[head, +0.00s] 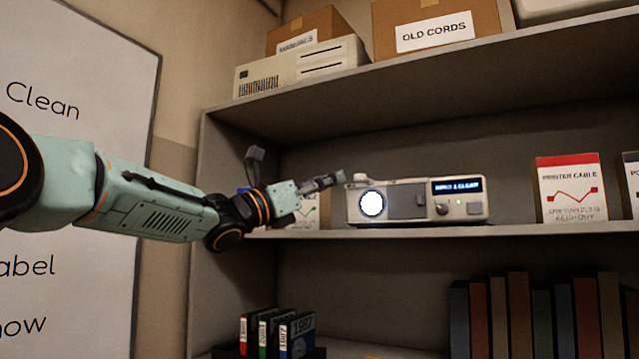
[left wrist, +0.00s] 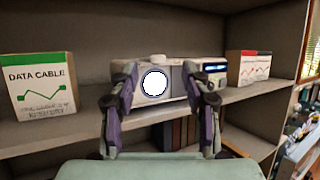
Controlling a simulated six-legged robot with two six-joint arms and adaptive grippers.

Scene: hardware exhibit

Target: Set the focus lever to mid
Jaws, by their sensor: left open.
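A cream and grey projector (head: 417,199) with a bright round lens (head: 372,204) and a lit blue display (head: 457,187) stands on the middle shelf. A small pale raised piece (head: 360,178) sits on its top above the lens; I cannot tell whether this is the focus lever or how it is set. My left gripper (head: 335,180) is just left of the projector's top in the head view. In the left wrist view its two fingers (left wrist: 159,72) are spread apart, empty, with the projector (left wrist: 178,70) beyond them. My right gripper is not in view.
A data cable box (left wrist: 40,86) stands left of the projector, and a printer cable box (head: 570,188) stands to its right. The upper shelf (head: 500,62) runs above. Several books (head: 535,315) stand below. A whiteboard (head: 75,190) is at the left.

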